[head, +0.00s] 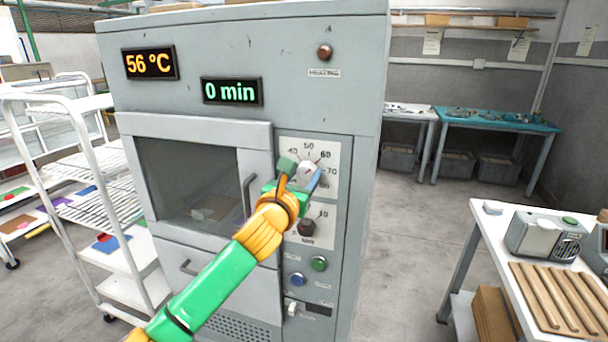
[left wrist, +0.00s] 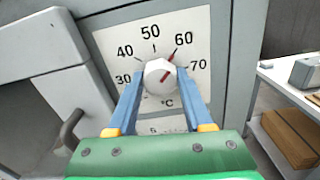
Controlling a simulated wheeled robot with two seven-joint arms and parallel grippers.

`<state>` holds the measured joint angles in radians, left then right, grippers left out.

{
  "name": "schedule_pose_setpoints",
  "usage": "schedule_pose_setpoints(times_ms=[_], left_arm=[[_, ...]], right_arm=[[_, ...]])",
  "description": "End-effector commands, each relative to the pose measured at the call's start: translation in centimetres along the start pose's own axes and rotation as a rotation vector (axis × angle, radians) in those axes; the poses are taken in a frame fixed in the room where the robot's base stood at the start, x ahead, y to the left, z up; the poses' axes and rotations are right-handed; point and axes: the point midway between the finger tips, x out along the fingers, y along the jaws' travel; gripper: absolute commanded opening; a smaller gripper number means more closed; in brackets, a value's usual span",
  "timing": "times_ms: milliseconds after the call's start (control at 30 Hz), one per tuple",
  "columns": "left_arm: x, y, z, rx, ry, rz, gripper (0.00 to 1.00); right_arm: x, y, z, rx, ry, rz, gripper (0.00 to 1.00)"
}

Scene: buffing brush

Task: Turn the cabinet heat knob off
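The white heat knob (head: 307,169) sits on a temperature dial plate on the front of the grey cabinet (head: 240,40). In the left wrist view the knob (left wrist: 159,77) has its red pointer up and right, near 60. My left gripper (head: 302,178) reaches up to it; its two blue fingers (left wrist: 160,82) stand one on each side of the knob, with no clear gap. Whether they press on it I cannot tell. The amber display (head: 149,63) reads 56 °C and the green display (head: 232,91) reads 0 min. My right gripper is not in view.
Below is a dark minute knob (head: 306,227), with green (head: 319,263) and blue (head: 297,279) buttons and a white switch (head: 292,308). The oven door handle (head: 248,195) juts out left of the gripper. A white rack (head: 85,150) stands left; a table (head: 490,235) stands right.

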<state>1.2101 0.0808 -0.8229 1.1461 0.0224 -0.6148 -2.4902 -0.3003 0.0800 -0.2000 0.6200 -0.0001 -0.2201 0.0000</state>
Motion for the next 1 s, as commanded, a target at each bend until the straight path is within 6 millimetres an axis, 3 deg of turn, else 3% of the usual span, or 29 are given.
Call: schedule_pose_setpoints(times_ms=[33, 100, 467, 1000], left_arm=[[0.0, 0.0, 0.0, 0.000, 0.000, 0.000, 0.14], [0.0, 0.0, 0.0, 0.000, -0.001, 0.000, 0.00], [0.0, 0.0, 0.2, -0.075, 0.000, 0.000, 0.00], [0.0, 0.1, 0.3, -0.544, 0.000, 0.000, 0.00]], right_arm=[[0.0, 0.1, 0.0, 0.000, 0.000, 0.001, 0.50], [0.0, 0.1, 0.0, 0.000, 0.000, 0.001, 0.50], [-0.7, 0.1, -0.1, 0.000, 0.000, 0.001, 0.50], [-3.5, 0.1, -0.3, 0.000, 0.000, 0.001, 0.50]])
